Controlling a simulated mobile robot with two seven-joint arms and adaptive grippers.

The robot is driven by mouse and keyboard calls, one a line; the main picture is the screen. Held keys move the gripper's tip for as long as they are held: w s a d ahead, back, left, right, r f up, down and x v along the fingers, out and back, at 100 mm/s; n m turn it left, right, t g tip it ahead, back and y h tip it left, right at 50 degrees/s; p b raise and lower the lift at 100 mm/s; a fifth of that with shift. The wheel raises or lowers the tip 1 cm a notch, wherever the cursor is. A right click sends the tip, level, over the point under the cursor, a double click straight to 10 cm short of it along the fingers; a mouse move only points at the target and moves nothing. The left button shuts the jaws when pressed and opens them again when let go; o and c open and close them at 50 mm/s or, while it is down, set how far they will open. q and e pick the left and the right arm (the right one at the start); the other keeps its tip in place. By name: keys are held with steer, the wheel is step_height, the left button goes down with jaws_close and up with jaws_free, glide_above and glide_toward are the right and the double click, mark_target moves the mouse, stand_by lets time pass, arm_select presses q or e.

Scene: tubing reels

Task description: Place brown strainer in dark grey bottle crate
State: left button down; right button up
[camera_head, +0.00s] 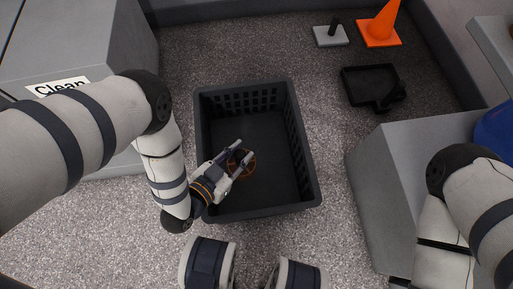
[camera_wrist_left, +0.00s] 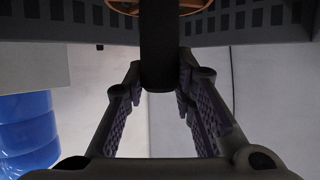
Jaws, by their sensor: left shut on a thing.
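The dark grey bottle crate (camera_head: 307,165) stands on the floor in the middle of the head view, with slotted walls and an open top. My left gripper (camera_head: 240,153) reaches over its left side and is shut on the brown strainer (camera_head: 251,168). The strainer's brown ring shows inside the crate's outline, partly hidden by the fingers. In the left wrist view, the strainer's dark handle (camera_wrist_left: 158,45) runs between the fingers (camera_wrist_left: 160,80), with part of the brown ring at the top edge. I cannot tell whether the strainer touches the crate floor. My right gripper is out of view.
A grey block with a "Clean" label (camera_head: 58,87) stands left of the crate. Another grey block (camera_head: 405,160) stands to the right. A black dustpan-like tray (camera_head: 370,85), an orange cone (camera_head: 379,24) and a white plate with a black post (camera_head: 331,36) are at the back right.

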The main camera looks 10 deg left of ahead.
arm_select(q)
steer(key=w+d+f+b, duration=0.6)
steer(key=w+f+b, duration=0.3)
steer(key=w+f, duration=0.3)
steer(key=shift+f+b, duration=0.25)
steer(key=shift+b, duration=0.05)
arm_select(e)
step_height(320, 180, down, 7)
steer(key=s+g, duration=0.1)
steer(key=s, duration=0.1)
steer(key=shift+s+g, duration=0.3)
arm_select(q)
steer(key=shift+f, duration=0.25)
steer(key=c, duration=1.4)
jaws_free()
steer(key=shift+o, duration=0.3)
steer(key=shift+s, duration=0.1)
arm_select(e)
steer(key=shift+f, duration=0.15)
